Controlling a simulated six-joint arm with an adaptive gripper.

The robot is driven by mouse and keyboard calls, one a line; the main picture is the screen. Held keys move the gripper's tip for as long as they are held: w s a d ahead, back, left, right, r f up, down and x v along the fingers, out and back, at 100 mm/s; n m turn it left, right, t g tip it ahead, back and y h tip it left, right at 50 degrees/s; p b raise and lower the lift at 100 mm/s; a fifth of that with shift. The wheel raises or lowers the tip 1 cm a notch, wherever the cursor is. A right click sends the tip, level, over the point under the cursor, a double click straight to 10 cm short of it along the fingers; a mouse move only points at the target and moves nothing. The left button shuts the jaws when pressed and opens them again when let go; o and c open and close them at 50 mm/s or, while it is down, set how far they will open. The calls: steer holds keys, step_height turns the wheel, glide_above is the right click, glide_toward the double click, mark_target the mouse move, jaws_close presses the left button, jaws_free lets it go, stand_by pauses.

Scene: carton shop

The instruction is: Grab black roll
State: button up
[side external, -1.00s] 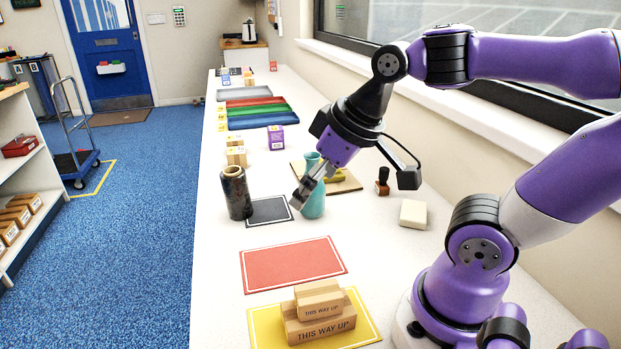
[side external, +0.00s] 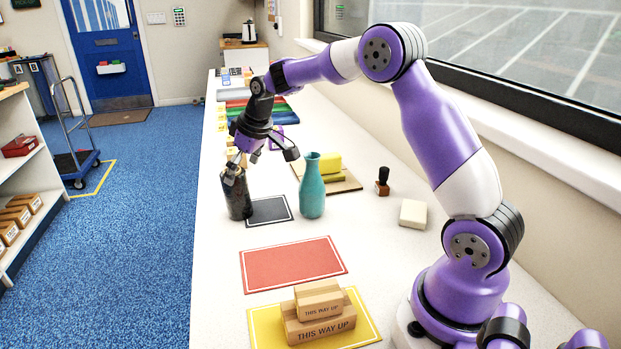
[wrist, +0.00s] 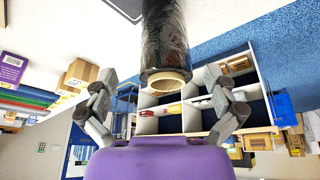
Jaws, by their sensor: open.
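The black roll (side external: 238,198) stands upright on the white table, left of the dark grey mat. My gripper (side external: 233,168) is at the top of the roll in the side view, and its fingers overlap the roll's upper end there. In the wrist view the roll (wrist: 165,40) hangs into the picture from the top, its pale cardboard core end (wrist: 166,78) facing my gripper (wrist: 165,105). The two fingers are spread apart, one on each side of the roll's line, and nothing is between their tips that I can see gripped.
A teal bottle (side external: 312,190) stands right of the dark grey mat (side external: 268,211). Yellow blocks on a board (side external: 348,183), a cream block (side external: 413,214) and coloured trays (side external: 285,115) are farther off.

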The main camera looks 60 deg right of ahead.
mark_target(236, 190)
steer(key=x, duration=0.6)
steer(key=shift+s+a+f, duration=0.1)
steer(key=shift+a+f, duration=0.1)
steer(key=shift+a, duration=0.1)
steer(key=c, duration=1.4)
